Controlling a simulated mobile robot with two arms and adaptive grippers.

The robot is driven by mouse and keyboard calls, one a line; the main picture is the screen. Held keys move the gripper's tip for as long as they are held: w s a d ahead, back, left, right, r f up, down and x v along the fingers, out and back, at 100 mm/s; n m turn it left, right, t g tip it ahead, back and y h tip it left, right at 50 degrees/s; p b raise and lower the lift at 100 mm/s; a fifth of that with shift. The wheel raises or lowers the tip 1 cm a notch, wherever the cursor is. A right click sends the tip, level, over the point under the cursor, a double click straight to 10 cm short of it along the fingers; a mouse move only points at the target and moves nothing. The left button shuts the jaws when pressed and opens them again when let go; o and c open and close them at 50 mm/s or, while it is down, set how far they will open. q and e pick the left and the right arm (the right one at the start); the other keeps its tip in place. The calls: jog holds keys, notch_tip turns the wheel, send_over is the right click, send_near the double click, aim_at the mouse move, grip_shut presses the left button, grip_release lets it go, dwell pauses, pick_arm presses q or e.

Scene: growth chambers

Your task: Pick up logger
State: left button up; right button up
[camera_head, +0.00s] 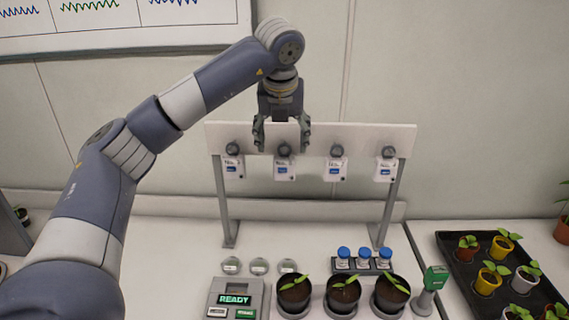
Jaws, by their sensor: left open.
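Several small white loggers with blue labels hang in a row from round dark knobs on a white rack board (400,133). From the left they are one logger (232,168), a second logger (284,168), a third logger (335,168) and a last logger (385,170). My left gripper (281,148) is open, pointing down in front of the board, with its fingers above and around the line of the second logger. It appears empty, and I cannot tell its exact distance from the knob. My right gripper is not in view.
On the bench below stand a device reading READY (235,299), potted seedlings (342,294), blue-capped vials (343,256) in a rack, round discs (259,267) and a green-headed tool (432,285). A black tray (460,248) of seedlings lies right.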

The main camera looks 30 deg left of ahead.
aim_at(284, 147)
pick_arm(q)
jog(key=shift+w+f, duration=0.25)
jog(key=p+x, duration=0.3)
jog(key=x, duration=0.1)
jog(key=shift+w+a+f, duration=0.1)
jog(key=shift+w+f, duration=0.05)
jog(key=shift+f, duration=0.25)
jog(key=shift+c, duration=0.5)
jog(key=c, duration=1.1)
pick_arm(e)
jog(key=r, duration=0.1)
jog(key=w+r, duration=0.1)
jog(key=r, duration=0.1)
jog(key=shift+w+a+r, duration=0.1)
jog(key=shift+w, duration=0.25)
